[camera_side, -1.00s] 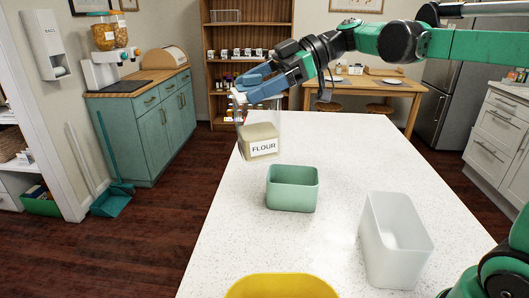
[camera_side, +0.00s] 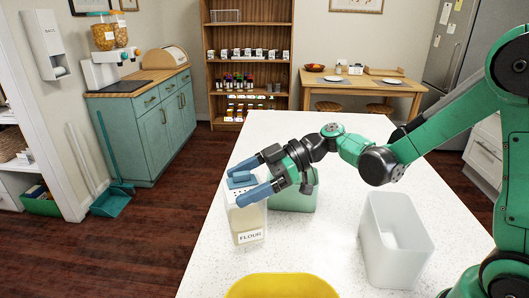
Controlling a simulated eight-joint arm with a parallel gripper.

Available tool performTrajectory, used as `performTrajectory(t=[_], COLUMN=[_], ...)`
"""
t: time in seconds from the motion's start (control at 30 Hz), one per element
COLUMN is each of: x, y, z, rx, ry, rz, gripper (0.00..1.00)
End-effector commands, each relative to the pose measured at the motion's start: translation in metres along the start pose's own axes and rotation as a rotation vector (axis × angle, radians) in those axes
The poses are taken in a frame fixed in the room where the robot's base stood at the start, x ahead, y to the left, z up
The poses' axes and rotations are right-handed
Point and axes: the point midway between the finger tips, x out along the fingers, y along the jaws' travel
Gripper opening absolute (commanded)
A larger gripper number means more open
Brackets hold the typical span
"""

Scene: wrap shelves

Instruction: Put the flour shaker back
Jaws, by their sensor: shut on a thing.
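The flour shaker (camera_side: 246,218) is a tall clear container of pale flour with a white perforated top and a FLOUR label on its lower front. It is upright over the left part of the white speckled counter (camera_side: 330,240). I cannot tell whether its base touches the counter. My gripper (camera_side: 241,181) reaches in from the right, with its blue fingers on either side of the shaker's top. It is shut on the shaker, and the fingers hide part of the top.
A green bin (camera_side: 294,202) stands just right of the shaker, partly hidden by my gripper. A white bin (camera_side: 375,265) stands further right and a yellow container (camera_side: 280,288) at the front. The counter's far part is clear. A wooden shelf (camera_side: 248,65) stands at the back.

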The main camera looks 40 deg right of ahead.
Motion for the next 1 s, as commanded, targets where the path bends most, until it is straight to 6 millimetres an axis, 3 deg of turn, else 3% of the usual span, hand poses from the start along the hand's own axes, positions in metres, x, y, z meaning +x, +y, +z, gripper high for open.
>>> performTrajectory(t=[0.5,0.9,0.93,0.97,1.0], x=[0.016,0.017,0.017,0.017,0.017], y=[-0.001,-0.001,-0.001,-0.001,-0.001], z=[0.042,0.046,0.046,0.046,0.046], rx=[0.000,0.000,0.000,0.000,0.000], ry=[0.000,0.000,0.000,0.000,-0.001], rz=[0.000,0.000,0.000,0.000,0.000], gripper=[0.00,0.00,0.89,0.98,1.00])
